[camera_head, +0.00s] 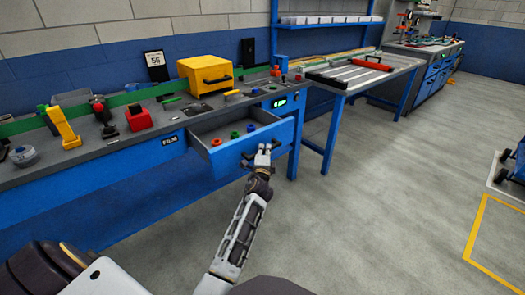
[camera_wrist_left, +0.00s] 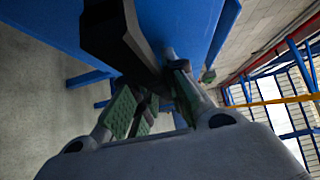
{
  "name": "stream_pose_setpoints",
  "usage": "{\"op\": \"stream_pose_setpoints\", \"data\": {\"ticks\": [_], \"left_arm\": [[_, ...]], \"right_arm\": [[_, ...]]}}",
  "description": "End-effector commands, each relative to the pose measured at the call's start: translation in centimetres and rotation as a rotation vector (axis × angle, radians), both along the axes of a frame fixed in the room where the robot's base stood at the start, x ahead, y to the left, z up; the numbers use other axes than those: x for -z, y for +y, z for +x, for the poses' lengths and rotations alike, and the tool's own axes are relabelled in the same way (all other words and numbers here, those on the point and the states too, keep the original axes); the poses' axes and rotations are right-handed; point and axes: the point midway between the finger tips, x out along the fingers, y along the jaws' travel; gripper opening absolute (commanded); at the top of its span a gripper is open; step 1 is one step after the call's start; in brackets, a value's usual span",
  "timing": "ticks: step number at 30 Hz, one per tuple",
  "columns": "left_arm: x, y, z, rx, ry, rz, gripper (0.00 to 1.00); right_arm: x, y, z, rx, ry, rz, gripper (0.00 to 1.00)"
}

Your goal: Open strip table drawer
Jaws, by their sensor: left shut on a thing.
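The blue drawer (camera_head: 279,137) of the long blue workbench stands pulled out, its inside showing from above. Small red, green and blue ring-like parts (camera_head: 235,134) lie in it. My left gripper (camera_head: 262,153) is at the drawer's front face, coming from below. In the left wrist view, the green-padded fingers (camera_wrist_left: 147,108) of my left gripper are around a dark handle (camera_wrist_left: 118,38) on the blue front, shut on it. The handle is partly hidden by the fingers. My right gripper is not in view.
The bench top (camera_head: 190,117) carries a yellow box (camera_head: 205,74), a red block (camera_head: 139,118) and several small tools. A side table (camera_head: 362,76) with grey strips stands to the right of the drawer.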

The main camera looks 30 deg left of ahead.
Motion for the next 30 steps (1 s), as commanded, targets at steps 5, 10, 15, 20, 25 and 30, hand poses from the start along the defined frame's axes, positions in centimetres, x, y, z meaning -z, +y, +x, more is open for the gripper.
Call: {"op": "stream_pose_setpoints", "data": {"ticks": [5,10,15,20,25,30], "left_arm": [[0.1,0.0,0.0,0.000,0.002,-0.001,0.00],[0.1,0.0,0.0,0.000,0.002,-0.001,0.27],[0.1,0.0,0.0,0.000,0.001,0.000,0.36],[0.0,0.0,0.0,0.000,0.001,0.000,0.36],[-0.2,0.1,0.0,-0.001,0.000,0.000,0.36],[-1.2,0.1,0.0,-0.001,-0.003,0.000,0.36]], "right_arm": [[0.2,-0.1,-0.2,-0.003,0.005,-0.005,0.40],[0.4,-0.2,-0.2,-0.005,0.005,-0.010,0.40],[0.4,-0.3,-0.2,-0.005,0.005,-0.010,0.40],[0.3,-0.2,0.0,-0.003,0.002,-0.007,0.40],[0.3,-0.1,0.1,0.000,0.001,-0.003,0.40],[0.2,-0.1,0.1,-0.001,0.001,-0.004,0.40]]}}
